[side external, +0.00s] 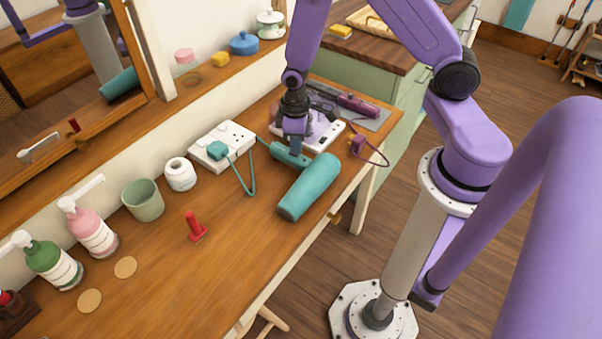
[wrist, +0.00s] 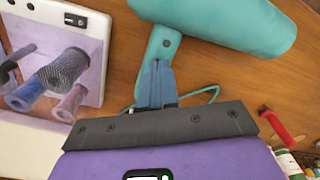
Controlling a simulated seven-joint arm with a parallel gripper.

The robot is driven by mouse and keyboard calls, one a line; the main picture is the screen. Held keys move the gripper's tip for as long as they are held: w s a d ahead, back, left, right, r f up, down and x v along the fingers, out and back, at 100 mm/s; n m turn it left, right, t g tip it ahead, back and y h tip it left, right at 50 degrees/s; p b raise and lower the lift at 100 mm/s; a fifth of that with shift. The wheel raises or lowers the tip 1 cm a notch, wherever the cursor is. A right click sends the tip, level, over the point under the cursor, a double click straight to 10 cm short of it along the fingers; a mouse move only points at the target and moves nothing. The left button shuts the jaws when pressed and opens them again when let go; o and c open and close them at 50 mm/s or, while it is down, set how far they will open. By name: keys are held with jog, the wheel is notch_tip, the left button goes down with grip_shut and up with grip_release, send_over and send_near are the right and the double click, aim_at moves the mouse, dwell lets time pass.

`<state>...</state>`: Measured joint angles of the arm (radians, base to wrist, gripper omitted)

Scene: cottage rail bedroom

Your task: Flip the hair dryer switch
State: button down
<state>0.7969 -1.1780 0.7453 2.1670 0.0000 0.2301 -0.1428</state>
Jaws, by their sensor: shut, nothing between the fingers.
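The teal hair dryer (side external: 309,187) lies on the wooden table, its thick barrel toward the front edge. Its handle (side external: 289,155) points back toward my gripper (side external: 293,143). In the wrist view the barrel (wrist: 222,22) runs across the top, and the handle (wrist: 160,50) comes down from it. A small round dark mark shows on the handle; I cannot tell whether it is the switch. My gripper (wrist: 157,68) is shut and empty, pointing down with its fingertips over the handle. I cannot tell whether they touch it. Part of the handle is hidden by the fingers.
A white outlet box (side external: 222,146) holds a teal plug with a looping cord. A red upright piece (side external: 195,227) stands on clear table, and bottles line the left.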

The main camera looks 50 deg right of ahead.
jog(key=shift+f, duration=0.35)
dwell(0.3)
jog(key=shift+r, duration=3.5)
